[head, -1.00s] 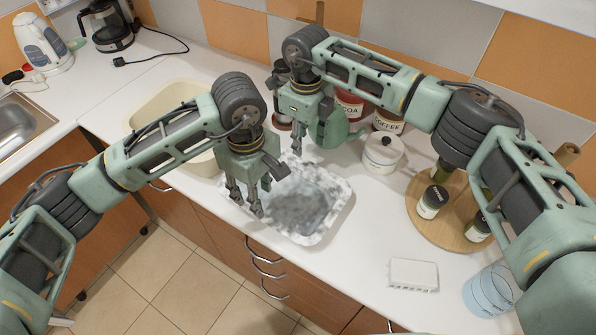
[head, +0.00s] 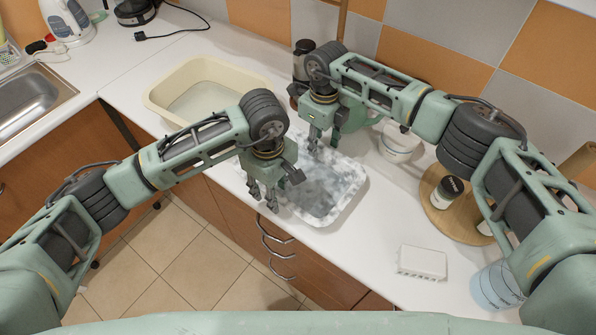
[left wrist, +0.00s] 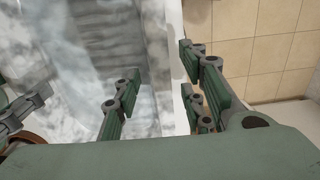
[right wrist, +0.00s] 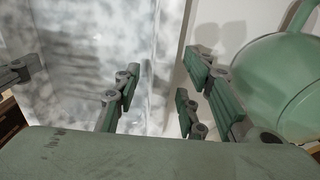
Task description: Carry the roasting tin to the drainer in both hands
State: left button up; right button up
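The roasting tin (head: 325,192), a mottled grey-white rectangular pan, sits on the white counter and looks empty. My left gripper (head: 263,198) is open at its left end. In the left wrist view the fingers (left wrist: 160,95) stand either side of the tin's edge (left wrist: 181,112). My right gripper (head: 324,143) is open at the tin's far end. In the right wrist view its fingers (right wrist: 160,95) stand either side of the far wall (right wrist: 172,60); contact is unclear. A cream open tub (head: 158,103), possibly the drainer, stands to the left.
A green rounded pot (head: 358,117) stands close by my right gripper, with a white canister (head: 400,148) beyond. A round wooden board (head: 455,225) holds jars. The counter's front edge is close to the tin.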

pick_arm(q)
jog(key=shift+d+f, duration=0.1)
jog(key=shift+f, duration=0.1)
pick_arm(e)
jog(key=shift+f, duration=0.25)
pick_arm(q)
jog(key=c, duration=1)
pick_arm(e)
jog(key=c, duration=1)
pick_arm(q)
jog(key=shift+w, duration=0.1)
grip_shut()
pick_arm(e)
grip_shut()
pick_arm(q)
jog(key=shift+r, duration=0.15)
pick_arm(e)
jog(key=shift+a+r, duration=0.1)
jog(key=shift+a, duration=0.05)
